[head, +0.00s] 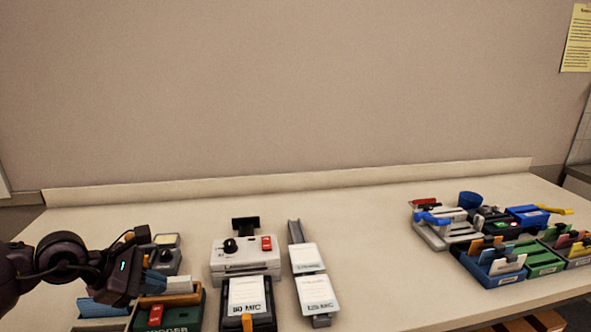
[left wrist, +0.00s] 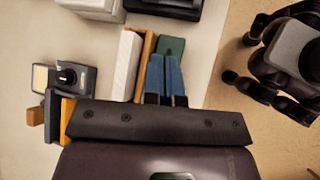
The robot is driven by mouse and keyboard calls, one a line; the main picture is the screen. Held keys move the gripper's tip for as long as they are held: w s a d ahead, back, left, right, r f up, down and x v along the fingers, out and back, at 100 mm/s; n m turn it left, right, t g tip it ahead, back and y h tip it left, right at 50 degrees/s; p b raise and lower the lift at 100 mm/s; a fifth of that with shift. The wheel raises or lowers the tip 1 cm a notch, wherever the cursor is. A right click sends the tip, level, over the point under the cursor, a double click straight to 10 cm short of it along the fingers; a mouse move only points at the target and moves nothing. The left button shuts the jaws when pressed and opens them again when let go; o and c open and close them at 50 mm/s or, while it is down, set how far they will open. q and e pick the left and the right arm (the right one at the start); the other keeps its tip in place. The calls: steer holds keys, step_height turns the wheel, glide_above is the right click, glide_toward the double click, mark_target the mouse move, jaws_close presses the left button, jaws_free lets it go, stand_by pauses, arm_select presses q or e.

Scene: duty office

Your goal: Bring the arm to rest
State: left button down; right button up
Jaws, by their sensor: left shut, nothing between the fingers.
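My left arm comes in from the left edge of the head view. Its left gripper (head: 153,283) is low over the left end of the desk, above the trays there. In the left wrist view the two blue fingers of the left gripper (left wrist: 166,60) lie side by side, shut, with nothing between them. My right gripper does not show in either view.
A grey box with a black knob and red switch (head: 245,257) stands right of the gripper. White label cards (head: 309,258) lie beside it. Blue and green card trays (head: 493,267) sit at the right. The desk (head: 375,250) is clear between them. A wall rises behind.

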arm_select(q)
steer(key=s+d+r+n+t+h, duration=0.3)
steer(key=d+n+t+h, duration=0.35)
steer(key=d+n, duration=0.5)
steer(key=s+a+f+n+t+y, duration=0.1)
steer(key=s+a+f+n+y, duration=0.2)
steer(key=n+y, duration=0.5)
steer(key=s+a+f+n+y, duration=0.1)
steer(key=a+f+n+y, duration=0.3)
steer(key=n, duration=0.8)
steer(key=s+a+f+n+t+y, duration=0.1)
steer(key=s+a+f+n+y, duration=0.3)
steer(key=n, duration=0.7)
steer(key=s+d+f+n+g+h, duration=0.1)
steer(key=s+f+n+g, duration=0.4)
steer(key=s, duration=0.3)
steer(key=s+d+f+n+g, duration=0.1)
steer(key=s+f+n+g, duration=0.4)
steer(key=s, duration=0.3)
steer(key=w+f+m+t, duration=0.1)
steer(key=w+f+t, duration=0.6)
steer(key=f, duration=0.3)
steer(key=shift+a+m+h, duration=0.25)
steer(key=shift+m+h, duration=0.1)
steer(key=shift+h, duration=0.1)
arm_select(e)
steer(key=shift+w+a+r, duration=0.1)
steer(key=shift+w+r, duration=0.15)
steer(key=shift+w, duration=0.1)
